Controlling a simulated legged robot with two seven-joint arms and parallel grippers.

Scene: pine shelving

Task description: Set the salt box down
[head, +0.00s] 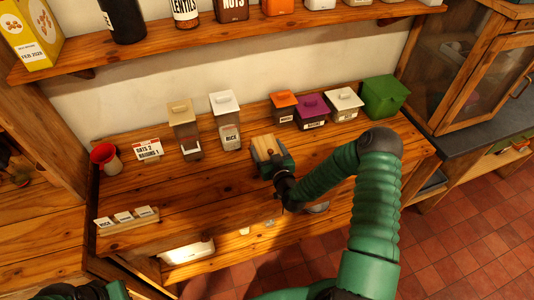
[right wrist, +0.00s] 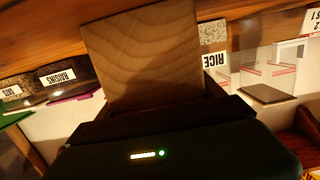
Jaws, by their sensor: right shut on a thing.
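The salt box (head: 264,147), a small box with a pale wooden face, is held in my right gripper (head: 275,166) at the middle of the wooden counter, in front of the gap between the rice canister and the orange-lidded box. The gripper is shut on it. In the right wrist view its wooden face (right wrist: 150,60) fills the upper middle, above the dark gripper body. No label shows on it, and I cannot tell whether its bottom touches the counter. My left gripper's fingers do not show in either view.
A rice canister (head: 226,120) and a tan-lidded canister (head: 184,128) stand left of the box. Orange (head: 284,106), purple (head: 312,111), white (head: 344,104) and green (head: 384,96) boxes stand to its right. The left front counter is mostly clear.

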